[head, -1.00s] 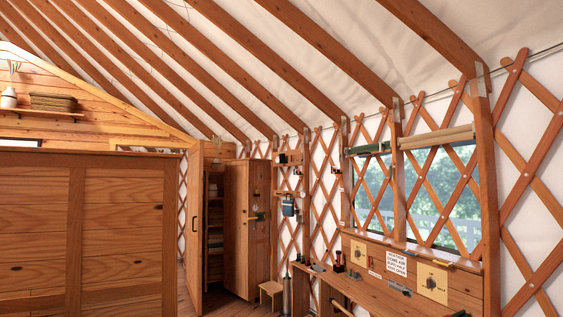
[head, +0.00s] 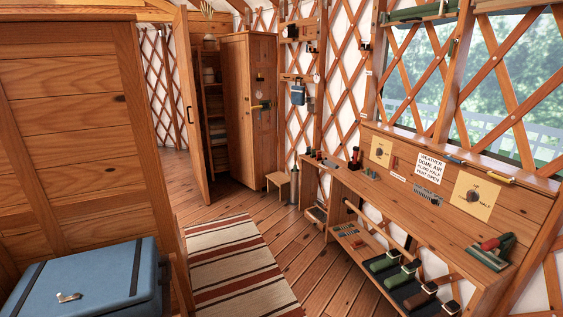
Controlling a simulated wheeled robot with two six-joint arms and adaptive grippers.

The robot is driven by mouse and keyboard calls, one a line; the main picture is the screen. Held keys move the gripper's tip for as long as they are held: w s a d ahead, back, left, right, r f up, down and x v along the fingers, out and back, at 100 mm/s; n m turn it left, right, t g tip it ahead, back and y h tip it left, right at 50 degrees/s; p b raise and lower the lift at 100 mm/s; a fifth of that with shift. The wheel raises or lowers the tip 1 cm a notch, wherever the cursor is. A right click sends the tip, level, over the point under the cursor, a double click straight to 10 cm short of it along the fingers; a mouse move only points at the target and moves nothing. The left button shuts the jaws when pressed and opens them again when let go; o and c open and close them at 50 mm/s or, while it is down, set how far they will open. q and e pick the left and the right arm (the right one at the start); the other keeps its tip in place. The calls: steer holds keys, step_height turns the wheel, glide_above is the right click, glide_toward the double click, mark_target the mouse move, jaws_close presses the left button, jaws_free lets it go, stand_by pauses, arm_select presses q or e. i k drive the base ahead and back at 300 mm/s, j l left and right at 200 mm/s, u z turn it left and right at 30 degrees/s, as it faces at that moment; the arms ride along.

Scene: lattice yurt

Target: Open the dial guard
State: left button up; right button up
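Two pale yellow plates with dark round dials are on the wooden panel above the workbench. The far plate (head: 374,158) has its dial (head: 380,152) near the middle. The near plate (head: 464,208) has its dial (head: 472,196) and small lettering around it. I cannot make out a separate guard on either dial at this size, nor whether one is open or shut. Neither of my grippers is in view.
The workbench (head: 420,222) runs along the right wall, with a red-and-green tool (head: 491,250) at its near end. A blue chest (head: 85,275) is at left front. A striped rug (head: 232,262) lies on open floor between.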

mark_target(291, 28)
steer(key=i, duration=3.65)
steer(key=i+u, duration=0.1)
steer(key=i, duration=0.4)
steer(key=i+l+u, duration=0.15)
steer(key=i, duration=0.35)
steer(key=i+l+u, duration=0.1)
steer(key=i, duration=0.45)
steer(key=i+l+u, duration=0.15)
steer(key=i, duration=0.35)
steer(key=i+l+u, duration=0.1)
steer(key=i+l, duration=0.15)
steer(key=i, duration=0.25)
